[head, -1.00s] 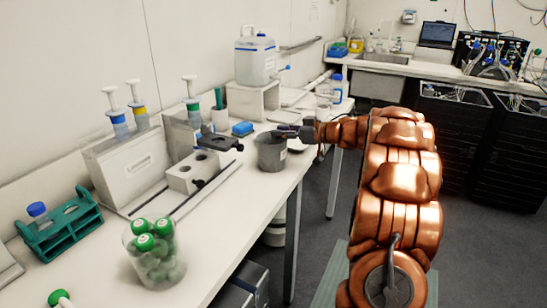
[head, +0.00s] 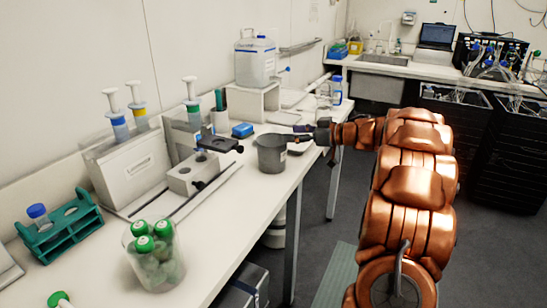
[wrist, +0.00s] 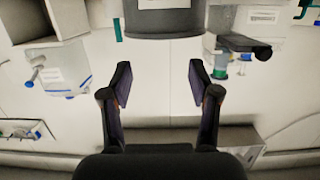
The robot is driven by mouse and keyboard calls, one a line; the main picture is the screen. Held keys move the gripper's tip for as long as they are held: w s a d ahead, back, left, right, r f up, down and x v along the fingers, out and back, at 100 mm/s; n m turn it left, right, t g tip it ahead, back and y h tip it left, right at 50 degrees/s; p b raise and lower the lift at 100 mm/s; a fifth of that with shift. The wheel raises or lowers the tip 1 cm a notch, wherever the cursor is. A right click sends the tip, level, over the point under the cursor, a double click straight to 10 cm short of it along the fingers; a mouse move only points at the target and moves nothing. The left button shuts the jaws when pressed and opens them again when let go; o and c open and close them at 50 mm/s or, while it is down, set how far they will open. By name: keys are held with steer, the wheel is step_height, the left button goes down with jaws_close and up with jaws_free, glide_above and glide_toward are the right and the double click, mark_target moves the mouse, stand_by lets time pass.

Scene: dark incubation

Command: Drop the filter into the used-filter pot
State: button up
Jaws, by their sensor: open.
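The dark grey pot (head: 271,155) stands near the front edge of the bench in the head view. It also shows, cut off by the top edge, in the wrist view (wrist: 163,22). My gripper (head: 302,134) is just right of and behind the pot's rim in the head view. In the wrist view my gripper (wrist: 159,72) has its two fingers wide apart, with nothing between them. I cannot make out a filter in either view, and the inside of the pot is too dark to tell what it holds.
Left of the pot is a white block (head: 197,172) with a dark clamp above it. A white carboy (head: 255,62) stands on a white stand (head: 250,100). A beaker of green-capped tubes (head: 155,262) is at the front left.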

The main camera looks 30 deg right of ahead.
steer(key=v, duration=0.7)
steer(key=shift+s, duration=0.2)
steer(key=shift+r, duration=0.15)
steer(key=w+a+r+m+t+h+p, duration=0.15)
steer(key=w+r+m+h+p, duration=0.4)
steer(key=r+h, duration=0.7)
steer(key=s+a+f+g+y+p, duration=0.1)
steer(key=s+a+f+g, duration=0.4)
steer(key=s+a, duration=0.6)
steer(key=s+a+f+g+y+p, duration=0.1)
steer(key=s+a+f+g+y, duration=0.1)
steer(key=s+a+f+g, duration=0.4)
steer(key=s+a+f+g+y+p, duration=0.1)
steer(key=s+a+f+g, duration=0.5)
steer(key=s+a, duration=1)
steer(key=s+f, duration=0.1)
steer(key=s, duration=0.8)
steer(key=shift+a+f+m, duration=0.25)
steer(key=shift+f+m, duration=0.05)
steer(key=shift+m, duration=0.05)
